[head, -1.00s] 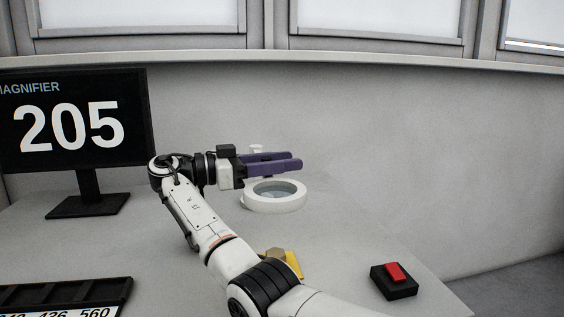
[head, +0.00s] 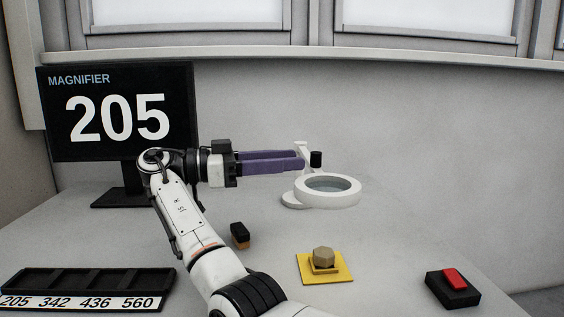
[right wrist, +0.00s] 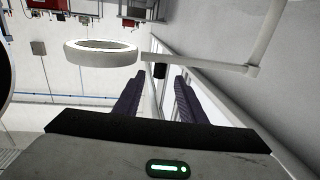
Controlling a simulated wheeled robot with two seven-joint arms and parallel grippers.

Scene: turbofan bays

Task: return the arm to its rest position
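My right arm reaches in from the bottom of the head view, and its right gripper (head: 304,160) points right with two purple fingers. The fingers stand apart with nothing between them, as the right wrist view (right wrist: 156,86) also shows. The gripper is above the table, left of the white ring magnifier (head: 356,192); they look close in the picture, but I cannot tell the exact gap. The magnifier ring also shows in the right wrist view (right wrist: 100,56), left of the fingers. My left gripper is not in view.
A monitor (head: 60,140) reading MAGNIFIER 205 stands back left. A black numbered tray (head: 88,283) lies front left. A small dark block (head: 240,232) lies near my arm. A yellow plate (head: 340,275) bears a hexagonal tan piece (head: 323,255). A red button (head: 454,279) sits front right.

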